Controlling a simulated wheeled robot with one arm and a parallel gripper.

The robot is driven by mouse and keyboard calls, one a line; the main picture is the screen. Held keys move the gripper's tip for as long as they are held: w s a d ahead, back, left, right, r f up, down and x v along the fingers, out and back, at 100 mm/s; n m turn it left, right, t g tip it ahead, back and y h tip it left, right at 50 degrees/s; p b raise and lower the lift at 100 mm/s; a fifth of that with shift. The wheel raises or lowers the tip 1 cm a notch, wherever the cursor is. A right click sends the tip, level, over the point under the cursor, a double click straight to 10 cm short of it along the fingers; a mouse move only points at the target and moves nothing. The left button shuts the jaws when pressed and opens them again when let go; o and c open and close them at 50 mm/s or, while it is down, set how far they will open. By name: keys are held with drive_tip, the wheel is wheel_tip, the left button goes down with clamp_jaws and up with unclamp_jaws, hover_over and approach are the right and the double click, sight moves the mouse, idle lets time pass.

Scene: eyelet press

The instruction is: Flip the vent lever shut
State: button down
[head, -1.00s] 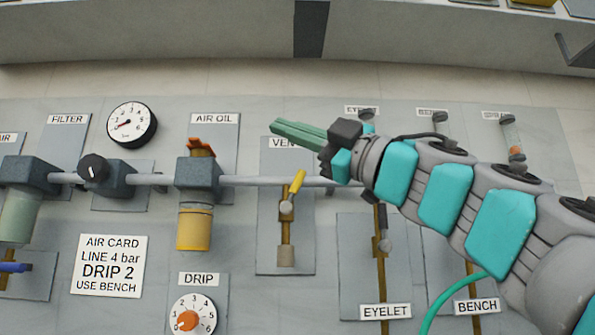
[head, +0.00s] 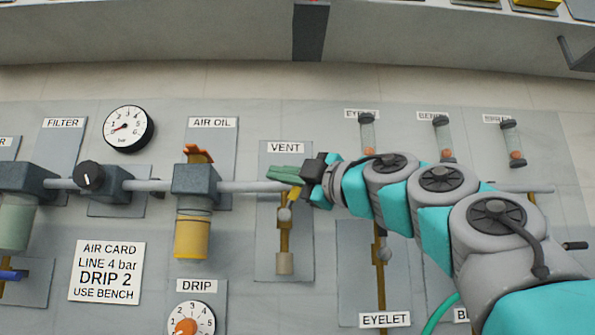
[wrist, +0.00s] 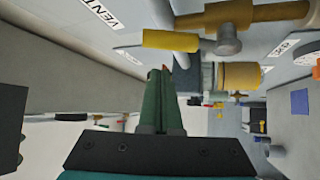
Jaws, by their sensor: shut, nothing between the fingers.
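The vent lever (head: 293,196) is a short yellow handle on the brass vent valve, below the VENT label (head: 285,147). In the head view its upper part is hidden by my gripper; the part that shows slants up and to the right. In the wrist view the yellow lever (wrist: 172,40) lies just beyond and above the green fingertips. My gripper (head: 274,174) is shut and empty, with its fingers pointing left across the top of the lever. The fingers also show in the wrist view (wrist: 161,75). I cannot tell whether they touch the lever.
A grey pipe (head: 240,187) runs behind the fingers. To the left stands the air oil unit (head: 195,182) with its yellow bowl. To the right are the eyelet valve (head: 380,250) and several small flow tubes. The panel below the vent valve is clear.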

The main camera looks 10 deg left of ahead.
sight(293, 197)
drive_tip(key=shift+w+d+f+b, duration=0.4)
drive_tip(key=shift+w+d, duration=0.1)
drive_tip(key=shift+d, duration=0.1)
drive_tip(key=shift+w+d+f+b, duration=0.25)
drive_tip(key=shift+w+d+b, duration=0.15)
drive_tip(key=shift+w+d, duration=0.15)
drive_tip(key=shift+s, duration=0.15)
drive_tip(key=shift+d+m+t, duration=0.15)
drive_tip(key=shift+m+t, duration=0.25)
drive_tip(key=shift+m, duration=0.2)
drive_tip(key=shift+d+y, duration=0.1)
drive_tip(key=shift+y, duration=0.2)
